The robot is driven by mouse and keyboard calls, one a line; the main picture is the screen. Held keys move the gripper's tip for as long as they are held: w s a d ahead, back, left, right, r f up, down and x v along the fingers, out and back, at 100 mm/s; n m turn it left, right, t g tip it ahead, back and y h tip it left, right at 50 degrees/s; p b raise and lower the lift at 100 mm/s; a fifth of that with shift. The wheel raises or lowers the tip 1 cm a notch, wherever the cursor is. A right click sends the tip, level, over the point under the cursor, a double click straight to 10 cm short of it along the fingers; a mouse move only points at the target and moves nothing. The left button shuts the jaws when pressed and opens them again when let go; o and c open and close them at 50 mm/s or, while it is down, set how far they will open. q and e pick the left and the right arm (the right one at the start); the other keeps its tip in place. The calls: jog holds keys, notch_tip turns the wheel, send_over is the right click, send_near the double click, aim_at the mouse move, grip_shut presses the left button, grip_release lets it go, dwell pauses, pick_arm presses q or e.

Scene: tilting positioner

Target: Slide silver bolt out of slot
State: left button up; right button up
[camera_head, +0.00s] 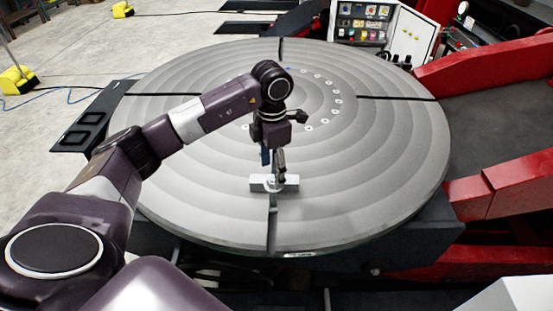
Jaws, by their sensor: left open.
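A small silver block-like piece, which looks like the silver bolt (258,184), sits at the inner end of the near slot (272,225) in the round grey turntable (390,170). My left gripper (277,181) points down right at this piece, and its fingers cover part of it. The gripper is open. I cannot tell whether the fingers touch the piece. The bolt's lower part is hidden in or behind the slot. My right gripper is not in view.
Other dark slots cut the turntable at the back (281,48) and right (397,98). A ring of small holes surrounds its centre. Red machine arms (490,65) stand at the right. An open control box (385,28) is at the back. The turntable's top is otherwise clear.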

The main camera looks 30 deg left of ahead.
aim_at(273, 179)
pick_arm(q)
notch_tip(273, 179, down, 4)
jog(key=shift+r+p, duration=0.1)
jog(key=shift+p, duration=0.55)
jog(key=shift+w+f, duration=0.1)
jog(key=shift+f, duration=0.85)
jog(key=c, duration=0.8)
grip_shut()
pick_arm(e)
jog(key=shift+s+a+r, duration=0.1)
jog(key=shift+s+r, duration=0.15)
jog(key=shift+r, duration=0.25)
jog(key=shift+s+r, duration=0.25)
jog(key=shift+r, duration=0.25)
